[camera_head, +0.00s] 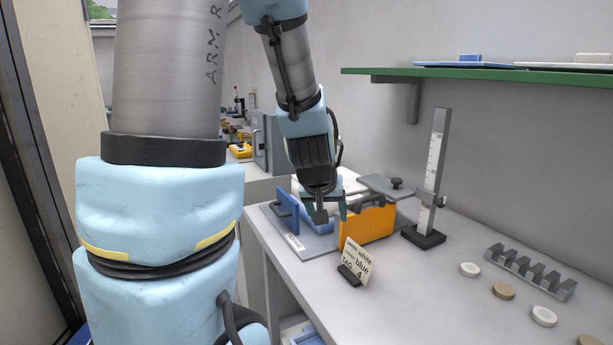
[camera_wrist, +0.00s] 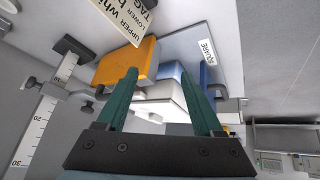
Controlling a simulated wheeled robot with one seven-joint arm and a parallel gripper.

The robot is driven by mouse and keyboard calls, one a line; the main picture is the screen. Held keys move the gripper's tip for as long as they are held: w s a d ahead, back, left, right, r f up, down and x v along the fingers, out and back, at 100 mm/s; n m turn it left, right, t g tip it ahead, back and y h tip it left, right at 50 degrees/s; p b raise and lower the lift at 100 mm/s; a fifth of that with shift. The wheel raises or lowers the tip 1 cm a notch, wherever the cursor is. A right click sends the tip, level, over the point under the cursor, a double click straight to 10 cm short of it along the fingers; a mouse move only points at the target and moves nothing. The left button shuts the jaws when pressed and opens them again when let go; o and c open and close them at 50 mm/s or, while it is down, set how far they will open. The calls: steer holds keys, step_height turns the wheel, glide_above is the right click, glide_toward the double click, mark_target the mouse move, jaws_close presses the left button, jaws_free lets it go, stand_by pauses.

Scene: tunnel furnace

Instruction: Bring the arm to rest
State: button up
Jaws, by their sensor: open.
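My arm hangs down over the white table, and my gripper (camera_head: 328,210) is above the fixture with the orange block (camera_head: 367,224) and the blue upright plate (camera_head: 287,209). In the wrist view my gripper (camera_wrist: 165,90) shows two green fingers spread apart with nothing between them. Beyond the fingers in that view are white and blue blocks (camera_wrist: 170,82) on a grey base, with the orange block (camera_wrist: 125,65) to the left. Whether the fingers touch any part of the fixture I cannot tell.
A tag card (camera_head: 356,262) stands in front of the fixture. A height gauge (camera_head: 433,185) stands to its right. Several round discs (camera_head: 503,291) and a notched metal rack (camera_head: 530,271) lie at the right. A green shelf (camera_head: 480,73) runs along the wall above.

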steer(key=s+a+f+g+y, duration=0.2)
steer(key=s+a+g, duration=0.2)
steer(key=s+a, duration=0.65)
steer(key=shift+g, duration=0.4)
steer(key=f+b, duration=0.4)
steer(key=f, duration=0.1)
steer(key=shift+w+a+f+b, duration=0.15)
steer(key=shift+a+f+b, duration=0.15)
steer(key=shift+a, duration=0.1)
steer(key=shift+r, duration=0.1)
stand_by(0.5)
